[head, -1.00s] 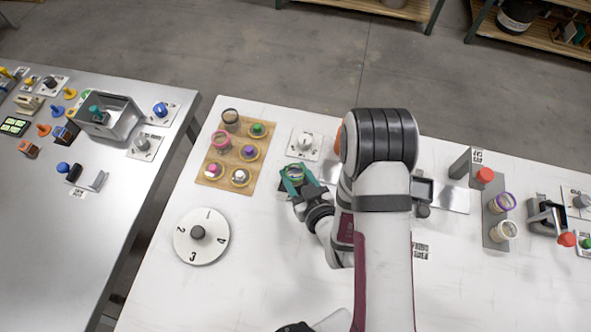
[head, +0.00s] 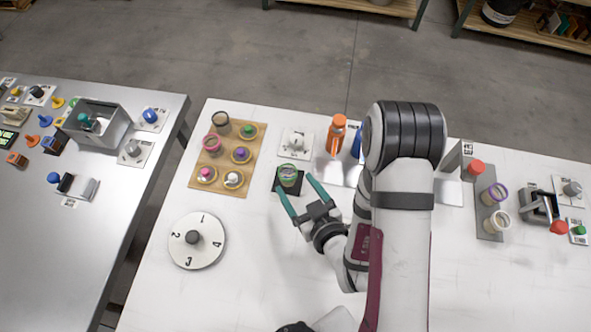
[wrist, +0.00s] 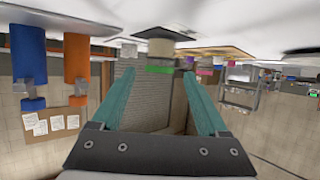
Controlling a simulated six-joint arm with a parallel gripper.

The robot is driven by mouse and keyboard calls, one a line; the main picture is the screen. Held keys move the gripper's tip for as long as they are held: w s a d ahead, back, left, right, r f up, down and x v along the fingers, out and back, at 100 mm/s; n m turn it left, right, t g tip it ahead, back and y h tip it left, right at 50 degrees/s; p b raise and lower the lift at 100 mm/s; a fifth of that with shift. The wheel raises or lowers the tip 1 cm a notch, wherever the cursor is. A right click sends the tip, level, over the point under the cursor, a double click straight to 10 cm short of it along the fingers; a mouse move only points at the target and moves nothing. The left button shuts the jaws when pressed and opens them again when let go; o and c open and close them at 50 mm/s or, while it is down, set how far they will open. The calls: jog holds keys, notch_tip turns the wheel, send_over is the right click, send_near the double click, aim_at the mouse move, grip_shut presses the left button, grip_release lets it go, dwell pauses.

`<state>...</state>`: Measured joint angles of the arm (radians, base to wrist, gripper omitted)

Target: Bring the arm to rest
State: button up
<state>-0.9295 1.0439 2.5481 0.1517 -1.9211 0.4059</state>
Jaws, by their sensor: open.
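My gripper (head: 299,203) is open, with its two teal fingers spread apart and nothing held between them. It is just in front of a green-rimmed jar (head: 288,176) that stands on a small black pad (head: 297,187). In the wrist view the picture is upside down; the open fingers (wrist: 160,90) show there, with the green-rimmed jar (wrist: 160,52) beyond and between them. My arm reaches in from the front of the white table (head: 270,270) and hides part of its middle.
A wooden board (head: 222,175) with several jars stands left of the pad. A numbered dial (head: 212,249) lies at front left. An orange bottle (head: 337,135) and a blue bottle (head: 357,143) stand behind my arm.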

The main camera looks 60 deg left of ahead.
jog(key=w+d+r+m+t+h, duration=0.1)
jog(key=w+r, duration=0.1)
jog(key=w, duration=0.3)
jog(key=w+d+r+m+t+h, duration=0.1)
jog(key=w+r+m+t, duration=0.1)
jog(key=w, duration=0.3)
jog(key=w+d+r+m+t, duration=0.1)
jog(key=w+r+m, duration=0.1)
jog(key=w+r, duration=0.2)
jog(key=shift+w+d+r+t+h, duration=0.1)
jog(key=shift+w+t+h, duration=0.3)
jog(key=shift+w, duration=0.35)
jog(key=w+d+r+m+h, duration=0.15)
jog(key=d+m+h, duration=0.3)
jog(key=d, duration=0.65)
jog(key=w+d+r+m+h, duration=0.15)
jog(key=d+m+h, duration=0.3)
jog(key=d, duration=0.55)
jog(key=s+d+r+m+g, duration=0.3)
jog(key=s+d, duration=0.1)
jog(key=s, duration=0.4)
jog(key=s+d+r+m+g, duration=0.3)
jog(key=s+m, duration=0.1)
jog(key=s, duration=0.5)
jog(key=shift+s+d+r+m, duration=0.3)
jog(key=shift+d+r, duration=0.1)
